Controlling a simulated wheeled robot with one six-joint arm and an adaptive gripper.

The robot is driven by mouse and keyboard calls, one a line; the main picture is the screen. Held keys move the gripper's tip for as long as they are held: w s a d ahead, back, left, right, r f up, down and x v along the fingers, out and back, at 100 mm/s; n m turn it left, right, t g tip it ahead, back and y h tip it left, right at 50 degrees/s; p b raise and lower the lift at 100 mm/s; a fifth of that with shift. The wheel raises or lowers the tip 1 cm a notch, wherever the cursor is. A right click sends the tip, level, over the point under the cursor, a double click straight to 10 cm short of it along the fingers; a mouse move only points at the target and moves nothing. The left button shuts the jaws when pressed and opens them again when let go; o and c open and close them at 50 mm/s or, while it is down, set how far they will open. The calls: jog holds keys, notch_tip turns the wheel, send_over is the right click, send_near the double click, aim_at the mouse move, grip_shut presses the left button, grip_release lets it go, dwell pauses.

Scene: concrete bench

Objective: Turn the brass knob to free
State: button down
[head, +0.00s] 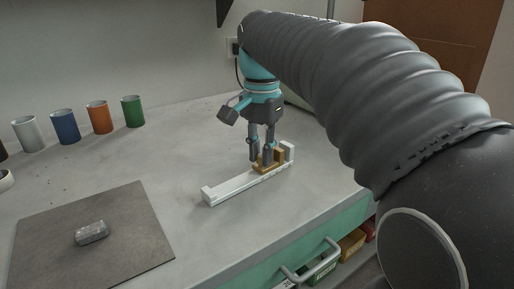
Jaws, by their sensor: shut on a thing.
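A white bar-shaped fixture (225,189) with raised ends lies at an angle on the bench. A brass-coloured piece (267,168) sits on it near its right end. My gripper (261,157) points down over this piece, its fingers shut on a brass part of it. I take this part to be the brass knob, but the fingers hide most of it. I cannot read its turn position or any "free" mark from here.
A grey mat (125,231) with a small metallic block (92,233) lies at the front left. White, blue (66,126), orange (98,117) and green (133,111) cups stand along the back left. A drawer handle (312,262) juts from the bench front. The bench between cups and fixture is clear.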

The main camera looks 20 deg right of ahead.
jog(key=shift+n, duration=1.6)
jog(key=c, duration=1.1)
grip_release()
jog(key=shift+r, duration=0.1)
notch_tip(320, 180, up, 12)
jog(key=shift+f, duration=0.1)
